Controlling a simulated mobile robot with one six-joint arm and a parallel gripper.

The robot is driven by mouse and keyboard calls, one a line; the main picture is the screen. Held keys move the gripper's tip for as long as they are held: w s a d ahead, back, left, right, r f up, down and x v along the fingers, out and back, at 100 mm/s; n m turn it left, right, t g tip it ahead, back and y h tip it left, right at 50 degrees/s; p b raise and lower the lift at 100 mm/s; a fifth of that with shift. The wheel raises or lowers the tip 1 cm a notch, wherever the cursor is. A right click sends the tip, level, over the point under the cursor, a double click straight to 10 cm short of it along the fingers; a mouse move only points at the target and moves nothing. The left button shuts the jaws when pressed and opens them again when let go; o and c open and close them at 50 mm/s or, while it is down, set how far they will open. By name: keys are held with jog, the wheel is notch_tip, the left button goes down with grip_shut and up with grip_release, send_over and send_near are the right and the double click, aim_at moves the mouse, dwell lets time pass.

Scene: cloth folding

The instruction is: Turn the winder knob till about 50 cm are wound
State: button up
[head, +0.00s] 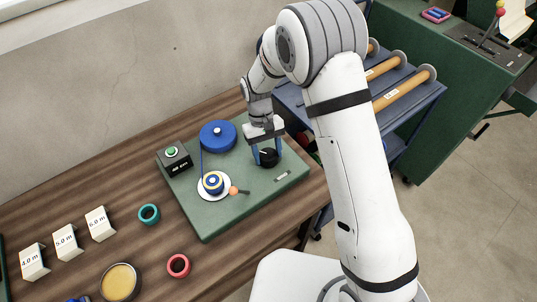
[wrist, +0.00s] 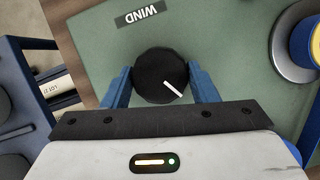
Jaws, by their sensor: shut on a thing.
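The black winder knob (wrist: 158,78) with a white pointer line sits on the green winder board (head: 215,214). It also shows in the head view (head: 268,158). My gripper (wrist: 160,84) is shut on the knob, with one blue finger on each side. In the wrist view the pointer slants down to the right, and a WIND label (wrist: 144,14) lies beyond the knob. A blue supply spool (head: 217,135) stands at the back of the board. A blue strip runs from it to the take-up spool (head: 213,183), which has blue and yellow rings on a white disc.
A black box with a green button (head: 173,158) stands at the board's left. An orange-tipped lever (head: 234,190) is beside the take-up spool. Number cards (head: 65,243), a teal ring (head: 149,214), a red ring (head: 178,265) and a round tin (head: 120,282) lie on the wooden table.

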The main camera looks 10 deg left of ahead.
jog(key=shift+m+y+b, duration=0.3)
jog(key=shift+m, duration=0.5)
jog(key=o, duration=1)
jog(key=shift+w, duration=0.1)
jog(key=b+v, duration=0.1)
jog(key=v, duration=0.6)
jog(key=shift+w+r, duration=0.1)
jog(key=shift+r, duration=0.25)
